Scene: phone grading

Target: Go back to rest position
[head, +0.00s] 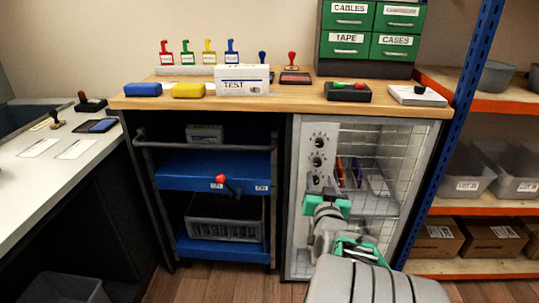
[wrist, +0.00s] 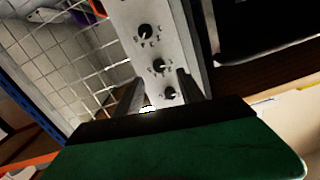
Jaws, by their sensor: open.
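My gripper (head: 322,190) is in front of the grey cabinet (head: 299,262) under the wooden bench, close to its knob panel (head: 317,135). In the wrist view, the two dark fingers of my gripper (wrist: 160,88) stand apart with nothing between them. Behind them is the pale panel (wrist: 126,12) with its black knobs; I cannot tell whether a finger touches it. My arm reaches forward from the bottom right of the head view.
A blue cart (head: 210,172) with a red-knobbed lever (head: 220,179) stands left of the cabinet. The wooden bench (head: 190,102) holds stamps and a test box. Orange shelves (head: 475,200) with a blue post (head: 470,85) stand right. Floor (head: 190,287) shows at the front.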

